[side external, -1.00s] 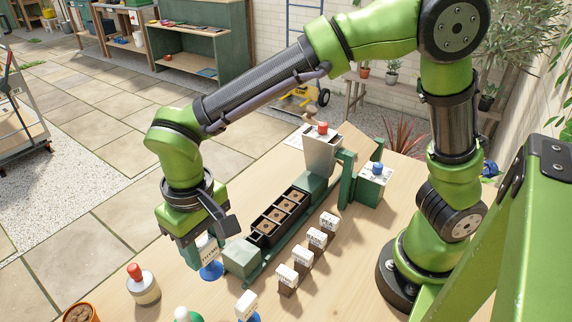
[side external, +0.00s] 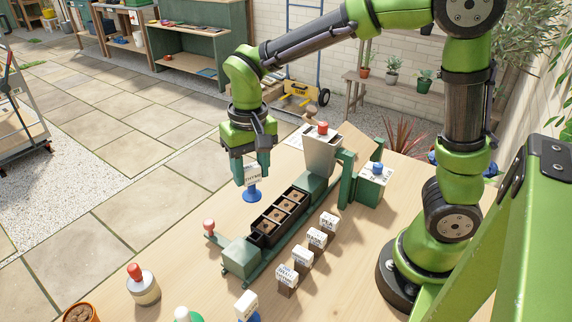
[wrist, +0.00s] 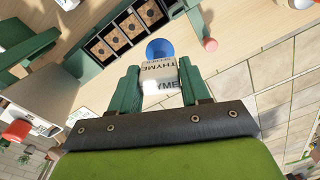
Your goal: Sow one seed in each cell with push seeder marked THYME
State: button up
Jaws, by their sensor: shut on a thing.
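My gripper (side external: 252,170) is shut on the push seeder marked THYME (side external: 252,180), a white block with a blue flared base. In the wrist view the seeder (wrist: 160,72) sits between my green fingers, its THYME label readable. It is held upright in the air beside the far-left side of the black cell tray (side external: 262,238). The tray has a row of several brown soil-filled cells, each with a dark hole in the middle; they also show in the wrist view (wrist: 115,38). I cannot tell whether any hole holds a seed.
The tray sits on a green rail between a green block (side external: 241,258) and a grey hopper (side external: 321,155). Several white-labelled blocks (side external: 316,238) stand along its right. A red-topped bottle (side external: 143,286), another seeder-like block (side external: 247,305) and a blue-knobbed box (side external: 374,184) stand on the table.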

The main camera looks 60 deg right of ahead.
jog(key=shift+m, duration=0.8)
jog(key=d, duration=0.2)
jog(key=s+d, duration=0.1)
jog(key=d, duration=0.4)
jog(key=shift+s, duration=0.35)
jog(key=shift+s+d+f, duration=0.65)
jog(key=shift+d+f, duration=0.15)
jog(key=shift+f, duration=0.15)
jog(key=shift+s+d+f, duration=0.6)
jog(key=shift+d+f, duration=0.15)
jog(key=shift+f, duration=0.2)
jog(key=shift+f, duration=0.65)
jog(key=shift+r, duration=1.5)
